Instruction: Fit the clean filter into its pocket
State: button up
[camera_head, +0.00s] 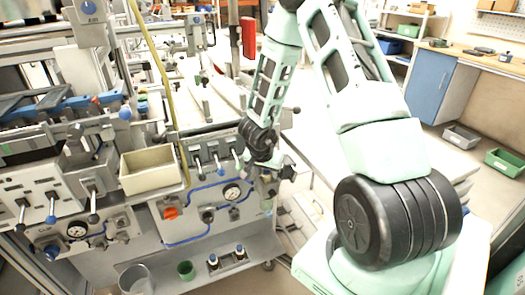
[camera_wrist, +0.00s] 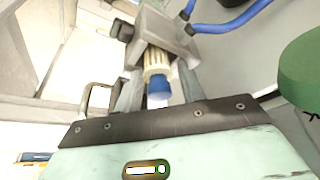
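The filter (camera_wrist: 156,66), a cream ribbed cylinder with a blue end cap, shows in the wrist view between the two fingers of my gripper (camera_wrist: 160,82). Its blue end faces my palm. Its far end meets a grey block (camera_wrist: 166,26); how deep it sits there is hidden. The fingers lie on either side of the filter; whether they press on it I cannot tell. In the head view my gripper (camera_head: 270,183) is small, at the right end of the machine's front panel, and the filter there is too small to make out. Which opening is the pocket is not clear.
A black holder (camera_head: 232,263) with two small blue-topped pieces, a green cup (camera_head: 186,270) and a clear beaker (camera_head: 135,281) stand on the lower shelf. A cream bin (camera_head: 150,172) sits above the panel. In the wrist view a green round object (camera_wrist: 305,78) is close at right.

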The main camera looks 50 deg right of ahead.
jog(key=p+v, duration=0.6)
jog(key=v, duration=1.1)
jog(key=shift+p, duration=0.35)
jog(key=shift+s+a, duration=0.1)
